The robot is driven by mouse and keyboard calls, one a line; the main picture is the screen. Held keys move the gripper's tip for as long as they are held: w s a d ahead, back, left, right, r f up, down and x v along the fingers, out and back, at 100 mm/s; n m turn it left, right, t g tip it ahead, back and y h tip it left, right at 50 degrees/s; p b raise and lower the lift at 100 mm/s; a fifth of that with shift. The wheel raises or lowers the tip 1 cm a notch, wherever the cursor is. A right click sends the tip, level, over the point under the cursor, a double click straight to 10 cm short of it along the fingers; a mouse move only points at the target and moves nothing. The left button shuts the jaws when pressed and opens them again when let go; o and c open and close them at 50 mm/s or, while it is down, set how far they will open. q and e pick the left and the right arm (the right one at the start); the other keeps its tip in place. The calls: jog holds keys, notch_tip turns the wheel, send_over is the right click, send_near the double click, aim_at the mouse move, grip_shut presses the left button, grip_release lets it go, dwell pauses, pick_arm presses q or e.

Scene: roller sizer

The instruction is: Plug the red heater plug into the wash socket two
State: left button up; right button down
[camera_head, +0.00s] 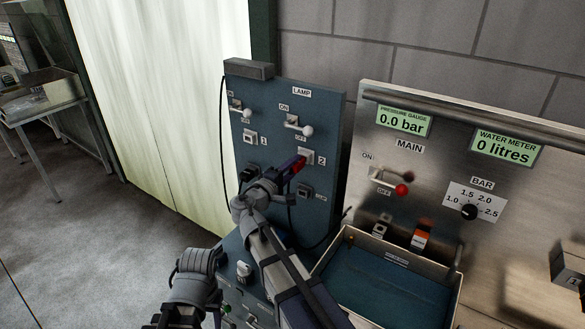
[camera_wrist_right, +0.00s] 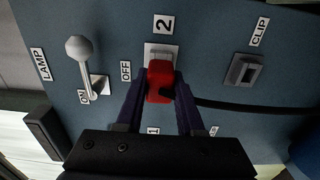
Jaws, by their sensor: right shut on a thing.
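My right gripper (camera_head: 291,169) is shut on the red plug (camera_head: 299,163) at the blue upright panel. In the right wrist view the gripper (camera_wrist_right: 160,98) has one finger on each side of the red plug (camera_wrist_right: 159,80). A dark cord runs right from the plug there. The pale socket marked 2 (camera_head: 308,155) is right at the plug's front end. In the wrist view this socket (camera_wrist_right: 161,50) shows above the plug, which covers its lower part. The plug looks in line with it, but I cannot tell how deep it sits. My left gripper is not in view.
The blue panel (camera_head: 288,98) also carries a lamp switch (camera_head: 296,124), socket 1 (camera_head: 250,137) and a clip (camera_head: 305,191). A steel panel (camera_head: 470,160) with gauges, a red-knobbed main switch (camera_head: 390,183) and a dial stands right. A tray (camera_head: 400,252) lies below it.

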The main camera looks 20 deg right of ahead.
aim_at(292, 169)
jog(key=shift+w+d, duration=0.45)
jog(key=shift+d, duration=0.15)
jog(key=shift+c, duration=2.2)
grip_release()
jog(key=shift+v, duration=3.9)
jog(key=s+d+f+m+g+y, duration=0.1)
jog(key=s+f+m+g+y, duration=0.25)
jog(key=s+f, duration=0.4)
jog(key=s+d+f+m+g+y, duration=0.25)
jog(key=s+f+g+y, duration=0.2)
jog(key=f, duration=0.65)
jog(key=s+a+f+n+g+y+b, duration=0.1)
jog(key=s+a+f+y, duration=0.1)
jog(key=s+a, duration=0.3)
jog(key=s+a+f+n+g+y+b, duration=0.1)
jog(key=s+a, duration=0.5)
jog(key=a, duration=0.7)
notch_tip(292, 169, down, 2)
jog(key=shift+f+g+y, duration=0.2)
jog(key=shift+g+y, duration=0.4)
jog(key=shift+y, duration=0.4)
